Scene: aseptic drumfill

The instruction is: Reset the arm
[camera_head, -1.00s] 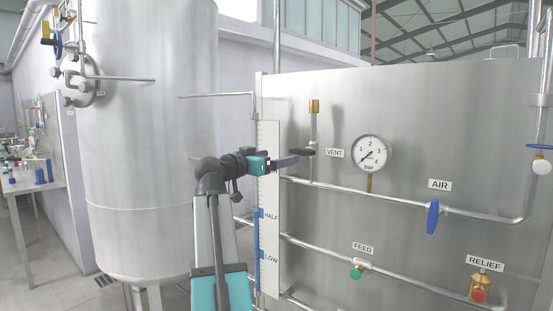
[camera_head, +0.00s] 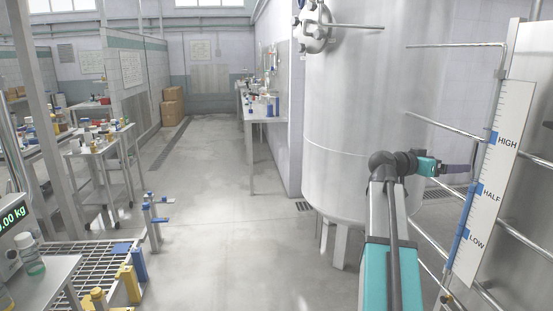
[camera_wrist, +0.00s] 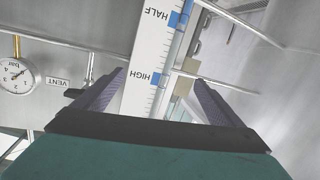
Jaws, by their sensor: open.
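My gripper (camera_head: 466,170) is held out at the right of the head view, in front of the pipes and left of the white level scale marked HIGH, HALF and LOW (camera_head: 494,170). In the wrist view my gripper (camera_wrist: 158,82) has its two dark fingers spread apart with nothing held between them. The scale (camera_wrist: 150,60) shows upside down beyond the gap between the fingers; I cannot tell the distance. The vent label (camera_wrist: 58,82) and a round bar gauge (camera_wrist: 17,77) are at the left of the wrist view.
A large steel tank (camera_head: 350,110) stands close behind my arm. Steel pipes (camera_head: 440,45) run beside the scale. The aisle floor (camera_head: 220,190) in the middle is clear. A grated frame (camera_head: 95,262) with yellow and blue parts is at lower left. A side table (camera_head: 262,117) stands along the wall.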

